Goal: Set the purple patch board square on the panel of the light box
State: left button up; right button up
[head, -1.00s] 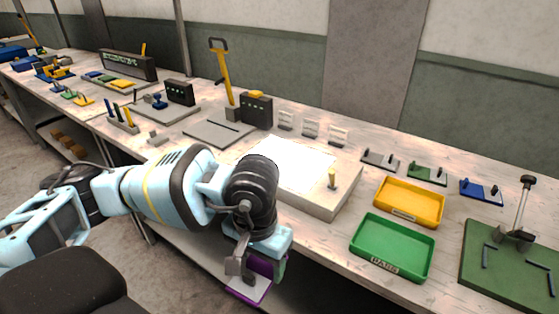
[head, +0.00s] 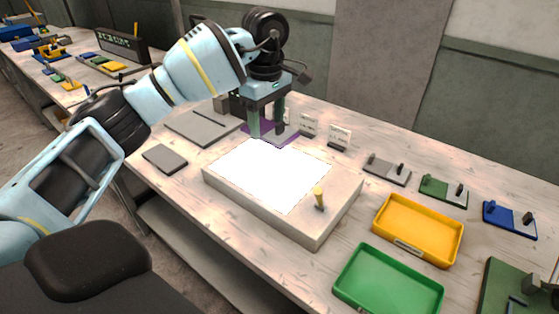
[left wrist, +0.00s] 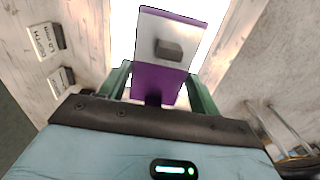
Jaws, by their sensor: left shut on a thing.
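The purple patch board (head: 287,139) is held between the fingers of my left gripper (head: 267,127), at the far edge of the light box (head: 335,215). In the left wrist view the board (left wrist: 158,80) shows a pale grey part with a dark block and a purple part. It overlaps the bright panel (left wrist: 200,30) there. The white lit panel (head: 270,178) is bare over most of its area in the head view. A brass peg (head: 320,198) stands at the box's right side. I cannot tell the board's height above the box. My right gripper is out of view.
Label cards (head: 340,136) stand behind the box, close to my left gripper. A yellow tray (head: 448,253) and a green tray (head: 390,285) lie to the right. Grey, green and blue stands (head: 508,218) line the back right. A dark pad (head: 165,158) lies left.

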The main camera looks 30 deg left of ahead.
aim_at(268, 166)
pick_arm(q)
jog(key=shift+a+r, duration=0.1)
jog(key=shift+r, duration=0.1)
jog(key=shift+s+f, duration=0.1)
jog(key=shift+f, duration=4.9)
jog(key=shift+f, duration=0.2)
jog(key=o, duration=1)
notch_tip(268, 166, up, 12)
jog(key=shift+r, duration=0.2)
